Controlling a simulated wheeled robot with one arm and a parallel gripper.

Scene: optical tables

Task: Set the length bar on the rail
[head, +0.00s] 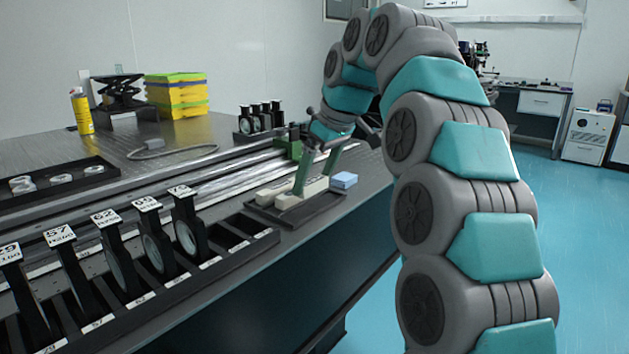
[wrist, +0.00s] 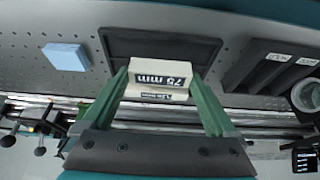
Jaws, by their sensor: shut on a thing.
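The length bar (head: 290,201) is a cream block at the black tray (head: 256,212) near the table's front edge.
A rack (head: 215,268) of upright numbered lens holders stands left of the tray. A light blue block (head: 343,180) lies right of it. More dark holders (head: 262,118), yellow boxes (head: 177,95) and a spray can (head: 82,112) stand farther back.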

